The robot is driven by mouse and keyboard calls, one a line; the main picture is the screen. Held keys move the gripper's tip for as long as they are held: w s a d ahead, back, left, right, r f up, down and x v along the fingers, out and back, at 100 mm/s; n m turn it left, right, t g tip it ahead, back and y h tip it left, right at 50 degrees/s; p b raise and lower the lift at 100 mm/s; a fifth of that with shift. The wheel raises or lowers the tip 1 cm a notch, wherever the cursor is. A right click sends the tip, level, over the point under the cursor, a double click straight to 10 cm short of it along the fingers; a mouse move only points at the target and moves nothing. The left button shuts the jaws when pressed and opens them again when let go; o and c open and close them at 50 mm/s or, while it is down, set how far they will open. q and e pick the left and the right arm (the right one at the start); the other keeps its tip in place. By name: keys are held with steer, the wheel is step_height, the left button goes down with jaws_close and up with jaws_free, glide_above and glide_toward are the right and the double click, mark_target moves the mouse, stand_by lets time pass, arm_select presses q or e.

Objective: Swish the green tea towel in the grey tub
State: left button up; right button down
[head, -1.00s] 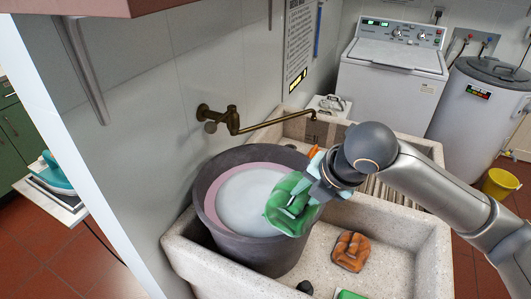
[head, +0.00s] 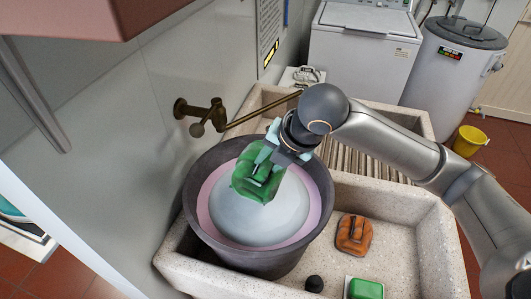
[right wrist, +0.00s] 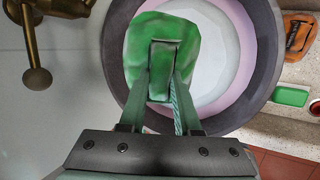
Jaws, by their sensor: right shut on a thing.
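The green tea towel (head: 250,180) is a crumpled bundle over the far part of the grey tub (head: 194,218). My right gripper (head: 270,162) is shut on it; in the right wrist view the towel (right wrist: 184,38) is pinched between the fingertips (right wrist: 162,72). The tub holds pale, whitish water (head: 255,222) inside a pink ring. The towel hangs at or just above the water; I cannot tell whether it touches. My left gripper is not in view.
The tub stands in a stone sink (head: 405,245). A brass tap (head: 205,115) juts from the wall behind the tub. A ribbed washboard (head: 375,160) lies beyond.

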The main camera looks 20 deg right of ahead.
mark_target(274, 183)
step_height(274, 183, down, 8)
steer(key=shift+f, duration=0.1)
step_height(274, 183, down, 8)
steer(key=b, duration=0.8)
steer(key=shift+b, duration=0.3)
